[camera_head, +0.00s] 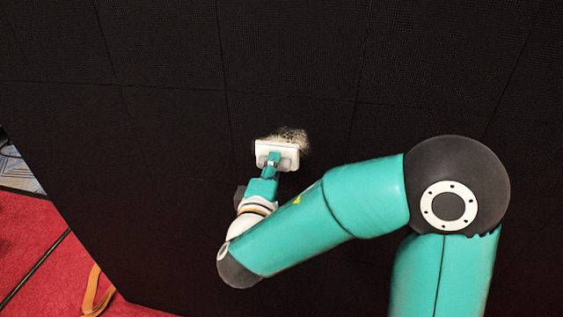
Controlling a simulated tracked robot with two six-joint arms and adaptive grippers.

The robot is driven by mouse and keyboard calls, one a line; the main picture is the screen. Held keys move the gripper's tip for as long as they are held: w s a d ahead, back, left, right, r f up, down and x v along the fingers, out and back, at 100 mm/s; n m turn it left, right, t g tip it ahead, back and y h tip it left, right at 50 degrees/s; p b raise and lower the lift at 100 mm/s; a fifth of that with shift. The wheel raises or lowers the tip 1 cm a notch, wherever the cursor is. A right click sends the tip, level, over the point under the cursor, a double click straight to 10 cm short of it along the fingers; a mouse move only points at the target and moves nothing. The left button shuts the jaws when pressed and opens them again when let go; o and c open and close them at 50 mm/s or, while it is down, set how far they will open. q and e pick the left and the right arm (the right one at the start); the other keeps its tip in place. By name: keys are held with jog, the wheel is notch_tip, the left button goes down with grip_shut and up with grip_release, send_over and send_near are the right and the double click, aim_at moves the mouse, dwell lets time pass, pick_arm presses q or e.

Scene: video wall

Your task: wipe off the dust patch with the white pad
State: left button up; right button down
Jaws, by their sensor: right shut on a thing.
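The dust patch (293,136) is a pale, speckled smudge on the black video wall. The white pad (287,148) lies over the lower part of the patch, and dust shows above it and at its right end. I cannot tell whether the pad touches the wall. My right gripper (272,163) is shut on the pad's back from below. The part of the patch behind the pad is hidden. My left gripper is not in view.
The black video wall (170,60) with thin panel seams fills most of the view. A red floor (35,235) with a dark line and a tan strap-like strip (97,292) shows at lower left. The wall around the patch is clear.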

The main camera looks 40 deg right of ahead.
jog(key=shift+s+d+b, duration=0.6)
jog(key=shift+s+d, duration=0.3)
jog(key=shift+s, duration=0.1)
